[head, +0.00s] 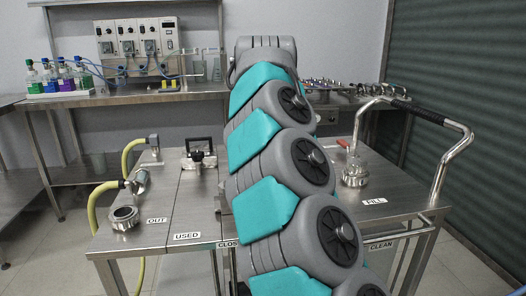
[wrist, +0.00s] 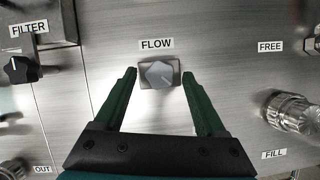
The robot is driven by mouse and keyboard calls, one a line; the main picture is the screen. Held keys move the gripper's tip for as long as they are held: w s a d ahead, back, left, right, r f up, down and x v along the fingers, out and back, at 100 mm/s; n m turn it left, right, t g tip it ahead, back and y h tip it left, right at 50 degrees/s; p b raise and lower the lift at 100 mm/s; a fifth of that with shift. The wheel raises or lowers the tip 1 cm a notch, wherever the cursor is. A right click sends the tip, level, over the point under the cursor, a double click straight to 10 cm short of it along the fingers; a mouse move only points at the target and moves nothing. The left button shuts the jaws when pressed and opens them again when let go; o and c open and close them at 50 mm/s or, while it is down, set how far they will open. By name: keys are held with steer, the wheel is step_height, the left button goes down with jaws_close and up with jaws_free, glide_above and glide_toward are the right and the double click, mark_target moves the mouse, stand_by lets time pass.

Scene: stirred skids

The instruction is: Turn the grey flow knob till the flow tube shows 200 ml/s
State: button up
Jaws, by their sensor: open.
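The grey flow knob (wrist: 158,75) is in the upper middle of the wrist view, under the FLOW label (wrist: 156,44). It is faceted, with a pale mark on its face, and sits on a square plate on the brushed metal panel. My gripper (wrist: 159,78) is open, its green fingers pointing up the picture, one on each side of the knob. Gaps show between the fingers and the knob; height above the panel is hard to judge. In the head view my arm hides the knob and gripper. I cannot make out the flow tube or its reading in either view.
A black FILTER knob (wrist: 20,69) is at the left of the wrist view. A clear ribbed fitting (wrist: 292,111) is at the right, by the FILL label. In the head view, yellow hoses (head: 93,205) and a black-handled clamp (head: 198,157) stand left of my arm.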

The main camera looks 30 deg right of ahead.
steer(key=shift+r, duration=0.15)
steer(key=v, duration=0.7)
steer(key=shift+r, duration=0.25)
steer(key=shift+s, duration=0.1)
steer(key=shift+a, duration=0.15)
